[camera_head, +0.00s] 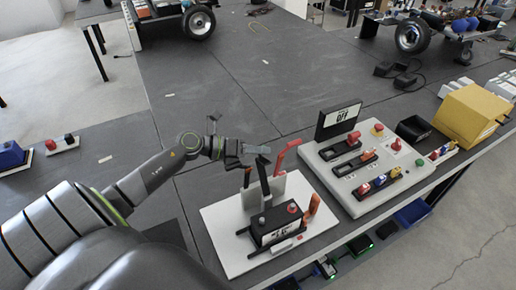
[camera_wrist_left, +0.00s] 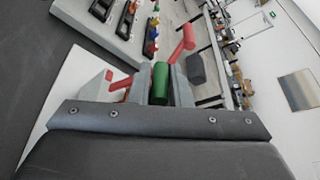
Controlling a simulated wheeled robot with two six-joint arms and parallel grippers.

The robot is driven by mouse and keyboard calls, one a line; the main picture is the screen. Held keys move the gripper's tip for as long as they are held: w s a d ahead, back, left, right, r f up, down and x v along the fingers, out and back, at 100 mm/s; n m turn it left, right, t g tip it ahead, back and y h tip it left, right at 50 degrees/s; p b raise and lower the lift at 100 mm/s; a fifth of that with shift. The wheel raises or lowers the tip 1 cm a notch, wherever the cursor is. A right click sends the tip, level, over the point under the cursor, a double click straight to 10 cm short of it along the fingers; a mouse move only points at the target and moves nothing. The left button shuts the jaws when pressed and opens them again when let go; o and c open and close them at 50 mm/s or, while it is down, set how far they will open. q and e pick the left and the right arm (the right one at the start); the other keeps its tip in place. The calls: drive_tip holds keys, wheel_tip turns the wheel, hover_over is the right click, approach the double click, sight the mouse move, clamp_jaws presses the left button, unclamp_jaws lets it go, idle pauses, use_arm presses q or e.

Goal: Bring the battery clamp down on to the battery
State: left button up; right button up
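The black battery (camera_head: 277,224) stands on a white baseplate (camera_head: 228,240) in the head view. A grey upright plate (camera_head: 278,187) stands behind it. A black lever (camera_head: 263,176), probably the clamp's, rises tilted above the battery, apart from its top. A red lever (camera_head: 286,152) stands beside it, and an orange handle (camera_head: 312,206) is at the right. My left gripper (camera_head: 245,154) is beside the black lever's upper end. In the left wrist view a green cylinder (camera_wrist_left: 160,84) shows between the gripper's fingers; whether they grip it is unclear. My right gripper is not visible.
A control panel (camera_head: 327,163) with switches and an OFF sign (camera_head: 339,117) stands right of the baseplate. A yellow box (camera_head: 468,112) and black bin (camera_head: 412,129) lie farther right. The dark bench behind my gripper is mostly clear. The bench's front edge is close to the baseplate.

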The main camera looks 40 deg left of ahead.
use_arm(q)
drive_tip(key=o, duration=0.3)
drive_tip(key=shift+o, duration=0.2)
drive_tip(key=shift+s+a, duration=0.3)
drive_tip(key=shift+a, duration=0.1)
drive_tip(key=v, duration=1.6)
drive_tip(key=shift+s+p, duration=0.25)
drive_tip(key=shift+p, duration=0.15)
drive_tip(key=shift+a+r, duration=0.1)
drive_tip(key=shift+c, duration=0.2)
